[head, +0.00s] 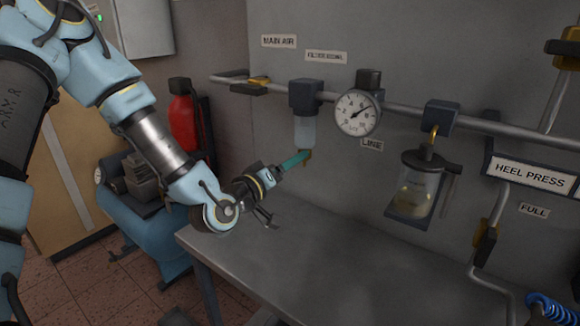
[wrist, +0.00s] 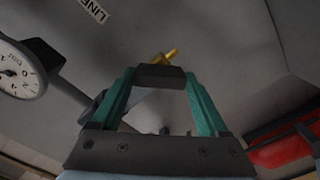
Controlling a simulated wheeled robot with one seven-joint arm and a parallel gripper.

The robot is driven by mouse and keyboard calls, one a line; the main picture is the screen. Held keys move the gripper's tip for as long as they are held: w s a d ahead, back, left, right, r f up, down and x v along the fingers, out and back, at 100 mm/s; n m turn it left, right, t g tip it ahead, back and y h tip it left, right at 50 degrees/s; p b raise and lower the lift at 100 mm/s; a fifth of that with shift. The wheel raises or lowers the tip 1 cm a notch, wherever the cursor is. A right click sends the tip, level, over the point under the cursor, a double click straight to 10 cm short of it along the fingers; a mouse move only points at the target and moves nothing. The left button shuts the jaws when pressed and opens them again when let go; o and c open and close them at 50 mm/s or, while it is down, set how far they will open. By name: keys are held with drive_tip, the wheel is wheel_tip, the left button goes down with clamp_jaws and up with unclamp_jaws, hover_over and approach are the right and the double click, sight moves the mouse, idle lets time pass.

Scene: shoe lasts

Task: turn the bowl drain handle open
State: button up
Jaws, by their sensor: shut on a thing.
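The filter bowl (head: 305,132) is a pale, clear cup hanging under a dark block on the air pipe. The small brass drain handle (head: 307,158) is at its bottom. My gripper (head: 302,156) reaches up to it from the lower left with its teal fingers. Exactly how far the handle is turned is hard to tell.
A round gauge (head: 357,113) is just right of the bowl. A lubricator cup (head: 416,189) hangs farther right. A yellow-handled valve (head: 258,82) is on the pipe at left. The grey bench top (head: 330,255) below is clear. A red extinguisher (head: 184,115) stands behind my arm.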

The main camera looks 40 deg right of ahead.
drive_tip(key=n, duration=0.9)
drive_tip(key=shift+w+b, duration=0.1)
drive_tip(key=shift+b, duration=0.3)
drive_tip(key=shift+n, duration=0.3)
drive_tip(key=o, duration=1.2)
drive_tip(key=shift+o, duration=0.2)
